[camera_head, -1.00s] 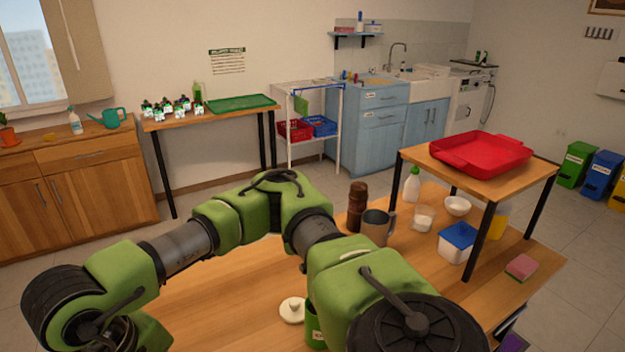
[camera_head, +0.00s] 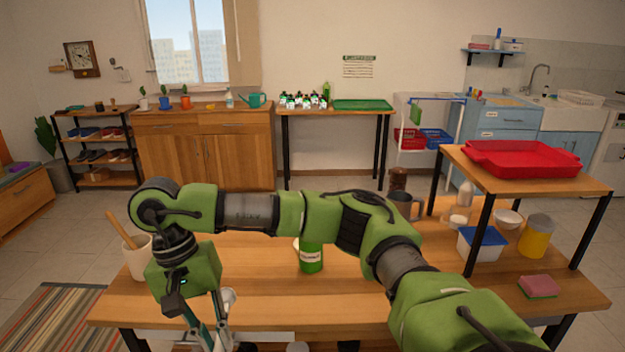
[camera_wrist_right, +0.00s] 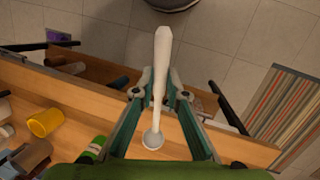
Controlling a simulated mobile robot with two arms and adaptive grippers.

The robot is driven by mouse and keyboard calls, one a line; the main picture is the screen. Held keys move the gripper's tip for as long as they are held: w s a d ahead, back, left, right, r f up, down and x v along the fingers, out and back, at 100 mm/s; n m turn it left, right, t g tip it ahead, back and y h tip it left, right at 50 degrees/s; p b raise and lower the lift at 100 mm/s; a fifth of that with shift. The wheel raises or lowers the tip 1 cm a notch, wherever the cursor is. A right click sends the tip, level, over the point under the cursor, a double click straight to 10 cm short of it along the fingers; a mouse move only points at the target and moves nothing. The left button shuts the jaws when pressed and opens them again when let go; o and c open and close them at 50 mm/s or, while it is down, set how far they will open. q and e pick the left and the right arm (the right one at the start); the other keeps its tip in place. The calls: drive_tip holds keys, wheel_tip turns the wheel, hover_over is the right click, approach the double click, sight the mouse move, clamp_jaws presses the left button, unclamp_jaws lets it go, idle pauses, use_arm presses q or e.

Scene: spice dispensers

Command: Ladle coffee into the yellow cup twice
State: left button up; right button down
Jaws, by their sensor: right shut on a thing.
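My right gripper (camera_wrist_right: 160,95) is shut on a pale ladle (camera_wrist_right: 161,65) with a long white handle and a small round greyish end. In the head view the right gripper (camera_head: 213,338) hangs over the front left of the table, with the pale ladle end (camera_head: 229,299) beside it. A yellow cup (camera_wrist_right: 45,122) is at the left of the right wrist view, apart from the gripper. A green labelled canister (camera_head: 311,258) stands mid-table; part of it shows in the wrist view (camera_wrist_right: 92,149). I see no coffee; the cup's inside is unclear. My left gripper is not in view.
A cream crock (camera_head: 139,260) with a wooden utensil stands at the table's left. A yellow container (camera_head: 537,237), a blue-lidded box (camera_head: 481,244) and a white bowl (camera_head: 508,219) are around the raised shelf with the red tray (camera_head: 523,158). A pink sponge (camera_head: 538,286) lies at right.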

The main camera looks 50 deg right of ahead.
drive_tip(key=w+d+r+m+t+y+b, duration=0.2)
drive_tip(key=w+d+m+t+y+b, duration=0.5)
drive_tip(key=w+d+m, duration=0.95)
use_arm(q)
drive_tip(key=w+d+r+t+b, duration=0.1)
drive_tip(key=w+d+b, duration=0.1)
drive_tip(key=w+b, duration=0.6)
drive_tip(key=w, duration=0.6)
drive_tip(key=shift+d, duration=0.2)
use_arm(e)
drive_tip(key=d+r+m+t+h, duration=0.4)
drive_tip(key=d+m, duration=0.3)
drive_tip(key=d, duration=0.4)
drive_tip(key=d+r+m+t+h, duration=0.4)
drive_tip(key=d+r+m+t, duration=0.1)
drive_tip(key=d, duration=0.6)
drive_tip(key=shift+d+r+m, duration=0.35)
drive_tip(key=shift+r+m, duration=0.35)
drive_tip(key=shift+m, duration=0.55)
drive_tip(key=shift+w, duration=0.1)
